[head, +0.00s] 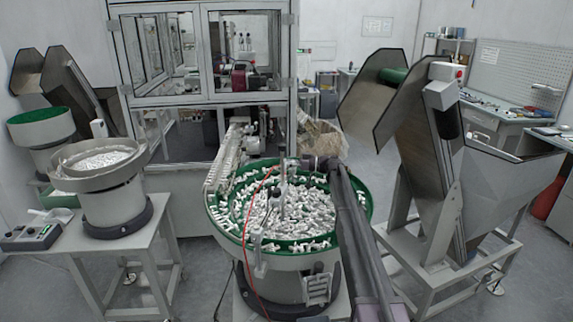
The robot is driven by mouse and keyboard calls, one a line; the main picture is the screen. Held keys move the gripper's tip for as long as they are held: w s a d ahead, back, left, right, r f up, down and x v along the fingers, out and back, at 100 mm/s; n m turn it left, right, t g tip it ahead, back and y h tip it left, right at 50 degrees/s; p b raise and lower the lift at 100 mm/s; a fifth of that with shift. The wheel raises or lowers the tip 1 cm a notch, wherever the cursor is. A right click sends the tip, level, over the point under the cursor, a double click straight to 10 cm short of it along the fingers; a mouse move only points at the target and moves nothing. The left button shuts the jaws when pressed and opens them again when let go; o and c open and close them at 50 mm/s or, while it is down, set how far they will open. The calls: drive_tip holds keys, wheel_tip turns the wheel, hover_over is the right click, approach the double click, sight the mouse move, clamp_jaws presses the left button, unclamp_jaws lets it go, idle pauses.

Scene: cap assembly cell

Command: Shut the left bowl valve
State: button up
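The left grey bowl feeder (128,198) stands on a table, with small white parts inside. I cannot pick out a valve on it at this size. A larger green-lined bowl (222,222) full of white parts is in the centre, with a thin red hose (246,215) running down its left side. My arm reaches up from the bottom right over this central bowl. My gripper (284,166) seems to be at the arm's far end, above the bowl's back part. Its fingers are too small to read, and no held thing can be made out.
A control box (32,234) lies on the left table (90,252). A green-topped feeder (40,128) stands behind it. A framed glass machine (210,105) is at the back. A large hopper (425,165) on a stand fills the right. Floor shows between the left table and central bowl.

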drive_tip(key=shift+c, duration=0.2)
clamp_jaws()
drive_tip(key=shift+m+t, duration=0.3)
drive_tip(key=shift+t, duration=0.1)
drive_tip(key=shift+m+t, duration=0.4)
drive_tip(key=shift+t, duration=0.3)
drive_tip(key=shift+w+m+t+h, duration=0.2)
drive_tip(key=shift+m+t+h, duration=0.2)
drive_tip(key=shift+t, duration=0.2)
drive_tip(key=shift+d, duration=0.1)
drive_tip(key=shift+o, duration=0.2)
unclamp_jaws()
drive_tip(key=shift+d, duration=0.1)
